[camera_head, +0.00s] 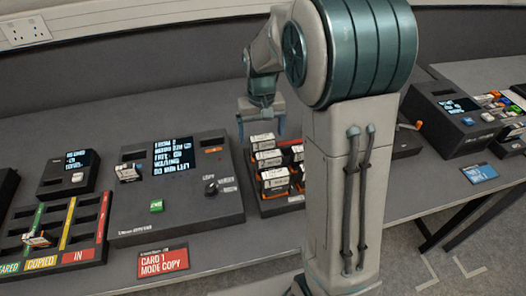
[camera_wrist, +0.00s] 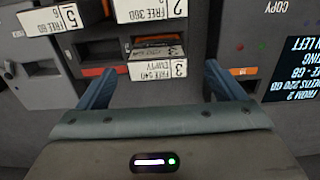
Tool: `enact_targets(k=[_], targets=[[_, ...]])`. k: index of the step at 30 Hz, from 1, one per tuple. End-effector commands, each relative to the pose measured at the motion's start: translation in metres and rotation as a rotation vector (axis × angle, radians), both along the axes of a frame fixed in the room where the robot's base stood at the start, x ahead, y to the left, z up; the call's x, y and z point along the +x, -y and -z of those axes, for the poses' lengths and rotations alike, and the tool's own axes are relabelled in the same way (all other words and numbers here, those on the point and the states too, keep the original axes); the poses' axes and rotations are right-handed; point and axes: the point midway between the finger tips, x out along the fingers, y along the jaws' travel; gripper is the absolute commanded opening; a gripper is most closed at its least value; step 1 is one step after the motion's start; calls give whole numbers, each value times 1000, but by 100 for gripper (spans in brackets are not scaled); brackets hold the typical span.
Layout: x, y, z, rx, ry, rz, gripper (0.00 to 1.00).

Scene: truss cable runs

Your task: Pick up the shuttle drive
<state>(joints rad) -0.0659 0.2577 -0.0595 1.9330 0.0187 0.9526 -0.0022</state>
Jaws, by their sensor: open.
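No drive in view is marked as a shuttle drive. Several drives with white labels stand in a dark rack (camera_head: 286,204) left of my arm in the head view. In the wrist view, a drive labelled 3, EMPTY, FREE 540 (camera_wrist: 157,70) sits between the lines of my fingers. A drive labelled 2, FREE 360 (camera_wrist: 150,9) and one labelled 5, FREE 60 (camera_wrist: 48,18) are beyond it. My gripper (camera_wrist: 155,82) is open and empty, its fingers spread wider than drive 3. In the head view, my gripper (camera_head: 261,137) points down over the rack's back end.
A copy console (camera_head: 205,205) with a screen and a knob stands left of the rack, a small drive at its upper left. A sorting tray (camera_head: 85,250) with coloured lanes holds another drive at far left. A second console (camera_head: 455,120) is at right. A red card (camera_head: 163,262) lies in front.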

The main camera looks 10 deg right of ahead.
Motion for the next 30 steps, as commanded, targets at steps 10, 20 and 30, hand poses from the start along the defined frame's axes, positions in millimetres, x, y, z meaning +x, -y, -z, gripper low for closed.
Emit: enact_targets(k=[10, 20, 30], targets=[[0, 3, 35, 0, -4, 0, 89], [1, 3, 62, 0, 2, 0, 89], [1, 3, 62, 0, 2, -1, 36]])
